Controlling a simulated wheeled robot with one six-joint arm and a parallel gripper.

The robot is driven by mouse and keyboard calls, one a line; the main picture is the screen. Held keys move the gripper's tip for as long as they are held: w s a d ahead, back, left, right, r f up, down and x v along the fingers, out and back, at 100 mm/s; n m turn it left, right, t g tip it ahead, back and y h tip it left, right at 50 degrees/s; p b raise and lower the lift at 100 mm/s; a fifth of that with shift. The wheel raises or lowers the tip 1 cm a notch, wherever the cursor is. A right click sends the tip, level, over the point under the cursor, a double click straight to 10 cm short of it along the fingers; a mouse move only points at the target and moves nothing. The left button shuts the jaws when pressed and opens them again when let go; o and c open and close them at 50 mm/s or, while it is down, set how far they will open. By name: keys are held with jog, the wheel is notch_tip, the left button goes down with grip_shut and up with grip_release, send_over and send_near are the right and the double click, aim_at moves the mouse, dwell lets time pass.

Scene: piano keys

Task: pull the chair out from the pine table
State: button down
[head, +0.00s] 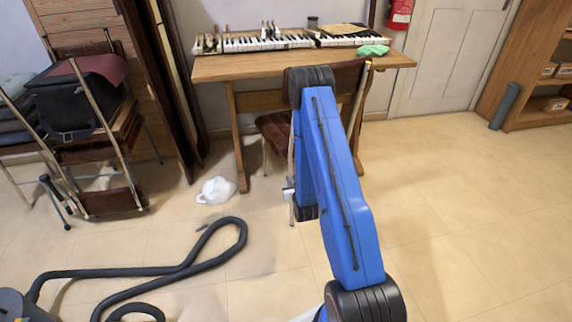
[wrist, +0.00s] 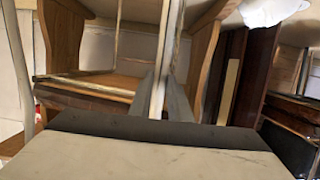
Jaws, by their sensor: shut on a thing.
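The pine table (head: 220,70) stands against the back wall in the head view, with piano keys on its top. The chair (head: 274,130) has a brown seat, a brown backrest and a thin pale metal frame. It is at the table's front, its seat partly under the top. My blue arm hides much of it. My gripper (wrist: 163,105) is shut on a pale upright bar of the chair frame in the wrist view. The chair's seat (wrist: 115,85) shows to the left of the fingers there. In the head view my gripper is mostly hidden behind my arm.
A white bag (head: 216,190) lies on the floor left of the chair. A black hose (head: 190,268) curls at the front left. Stacked chairs (head: 95,120) stand at the left. A shelf (head: 545,75) stands at the back right. The floor at the right is clear.

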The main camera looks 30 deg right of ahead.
jog(key=s+a, duration=0.2)
jog(key=s, duration=0.6)
jog(key=shift+a, duration=0.15)
dwell(0.8)
jog(key=c, duration=1.4)
grip_release()
jog(key=shift+o, duration=0.2)
